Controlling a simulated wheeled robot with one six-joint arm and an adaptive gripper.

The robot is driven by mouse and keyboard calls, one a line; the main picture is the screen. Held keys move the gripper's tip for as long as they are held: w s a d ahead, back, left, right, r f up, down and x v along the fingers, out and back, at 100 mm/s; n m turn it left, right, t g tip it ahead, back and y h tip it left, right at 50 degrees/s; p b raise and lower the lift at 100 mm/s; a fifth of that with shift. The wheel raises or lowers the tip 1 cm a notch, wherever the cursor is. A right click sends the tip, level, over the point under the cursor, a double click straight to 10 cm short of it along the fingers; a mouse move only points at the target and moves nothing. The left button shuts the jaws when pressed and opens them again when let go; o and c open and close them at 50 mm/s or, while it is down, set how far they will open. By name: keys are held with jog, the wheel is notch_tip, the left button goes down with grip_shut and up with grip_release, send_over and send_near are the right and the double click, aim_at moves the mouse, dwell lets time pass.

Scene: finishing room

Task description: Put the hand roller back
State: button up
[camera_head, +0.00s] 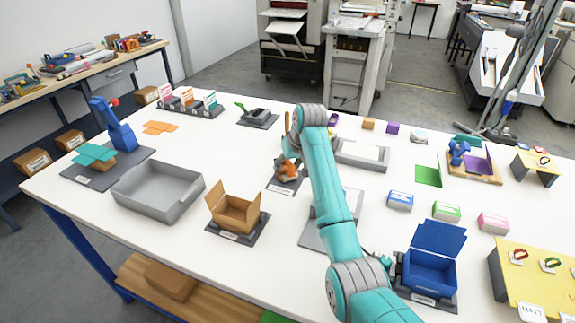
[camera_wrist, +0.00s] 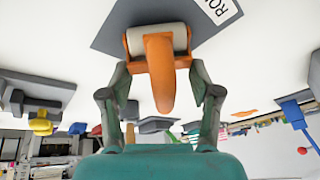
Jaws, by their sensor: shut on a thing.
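The hand roller (camera_wrist: 159,72) has an orange frame and handle and a pale grey roller. In the wrist view my gripper (camera_wrist: 160,66) is shut on its orange frame from both sides, and the handle points away from the table. The roller end is at a dark grey pad (camera_wrist: 108,38) with a white label that starts with "RO". I cannot tell whether roller and pad touch. In the head view the orange of the hand roller (camera_head: 288,167) shows above the pad (camera_head: 299,181), left of my arm. My arm partly hides this spot.
An open cardboard box (camera_head: 236,212) and a grey tray (camera_head: 158,193) stand to the left. A grey shallow tray (camera_head: 375,155) is close on the right, behind my arm. A blue open box (camera_head: 432,270) stands front right. Some white table is bare left of the pad.

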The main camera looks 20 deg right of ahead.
jog(key=shift+f, duration=0.2)
jog(key=shift+f, duration=0.1)
jog(key=shift+s+f, duration=0.1)
jog(key=shift+f, duration=0.35)
jog(key=c, duration=0.4)
jog(key=o, duration=1.5)
jog(key=shift+f, duration=0.1)
jog(key=shift+r, duration=0.2)
jog(key=shift+r, duration=0.3)
jog(key=v, duration=1.2)
jog(key=shift+r, duration=0.35)
